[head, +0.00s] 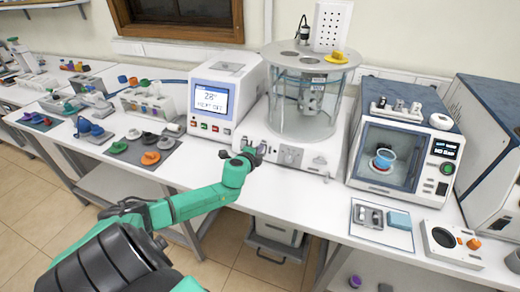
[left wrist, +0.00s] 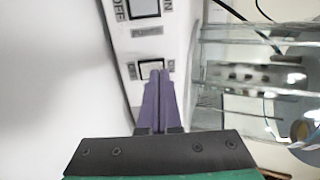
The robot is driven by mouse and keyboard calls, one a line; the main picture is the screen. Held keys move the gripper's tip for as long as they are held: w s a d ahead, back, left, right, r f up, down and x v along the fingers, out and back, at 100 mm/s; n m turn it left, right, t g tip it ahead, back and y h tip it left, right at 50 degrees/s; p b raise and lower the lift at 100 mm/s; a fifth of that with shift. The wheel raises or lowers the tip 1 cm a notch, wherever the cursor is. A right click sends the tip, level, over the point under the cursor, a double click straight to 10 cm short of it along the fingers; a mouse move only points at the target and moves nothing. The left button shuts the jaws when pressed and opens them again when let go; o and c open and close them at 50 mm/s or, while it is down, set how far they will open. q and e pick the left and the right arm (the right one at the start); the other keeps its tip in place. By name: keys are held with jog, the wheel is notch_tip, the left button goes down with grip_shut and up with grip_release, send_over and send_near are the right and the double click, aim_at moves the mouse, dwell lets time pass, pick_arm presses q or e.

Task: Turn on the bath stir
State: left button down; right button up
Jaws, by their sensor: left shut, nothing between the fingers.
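The glass bath (head: 305,105) stands on a white base (head: 320,160) in the middle of the bench, with a round metal lid and a stirrer unit inside. My left gripper (head: 258,152) is at the left front of this base. In the left wrist view, a white panel carries an upper switch (left wrist: 145,7) labelled OFF, POWER and ON. Below it is a second, smaller switch (left wrist: 151,67). The purple fingers of my left gripper (left wrist: 158,76) are shut and empty, their tips overlapping the lower edge of this second switch. I cannot tell whether they touch it. My right gripper is out of view.
A white device with a display (head: 212,101) stands close on the left of the bath. A blue-topped chamber (head: 405,117) stands on the right. Small colored items lie on a grey mat (head: 128,152) at the left. The bench front (head: 220,165) near my arm is clear.

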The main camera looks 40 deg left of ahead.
pick_arm(q)
jog(key=shift+w+f, duration=0.2)
jog(key=shift+w, duration=0.1)
jog(key=shift+a, duration=0.1)
jog(key=shift+r, duration=0.2)
jog(key=shift+w, duration=0.15)
jog(key=shift+w+a+r+p, duration=0.1)
jog(key=shift+w+r+p, duration=0.1)
jog(key=shift+r+p, duration=0.55)
jog(key=shift+f, duration=0.1)
